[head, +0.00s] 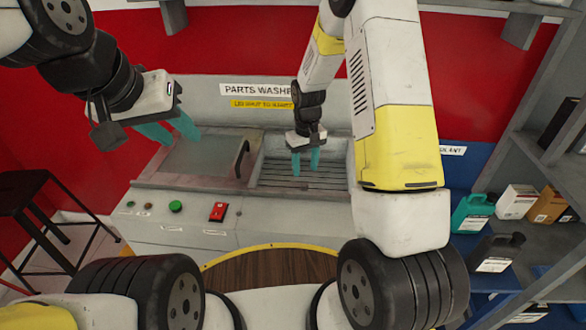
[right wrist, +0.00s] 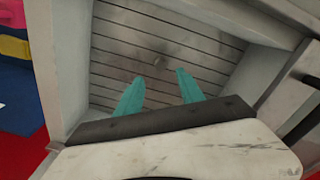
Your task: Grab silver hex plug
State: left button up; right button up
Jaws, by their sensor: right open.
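A small greyish thing (right wrist: 159,61), likely the silver hex plug, lies on the slatted floor of the parts washer basin in the right wrist view; it is too small and dim to make out its hex shape. I cannot pick it out in the head view. My right gripper (head: 305,162) is open and empty over the basin; in the right wrist view its teal fingertips (right wrist: 160,78) are apart, with the small thing just beyond the gap between them. My left gripper (head: 171,128) is open and empty, left of the basin near the washer's lid.
The parts washer (head: 285,232) has a slatted basin (head: 295,181) with raised walls and a lid with a handle (head: 241,158) on its left. Green and red controls sit on its front. A black stool (head: 25,180) stands left, a shelf with bottles (head: 473,212) right.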

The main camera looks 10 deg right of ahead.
aim_at(305, 184)
jog(key=f, duration=0.7)
jog(key=shift+s+f, duration=0.1)
jog(key=shift+s, duration=0.15)
jog(key=shift+c, duration=0.4)
grip_shut()
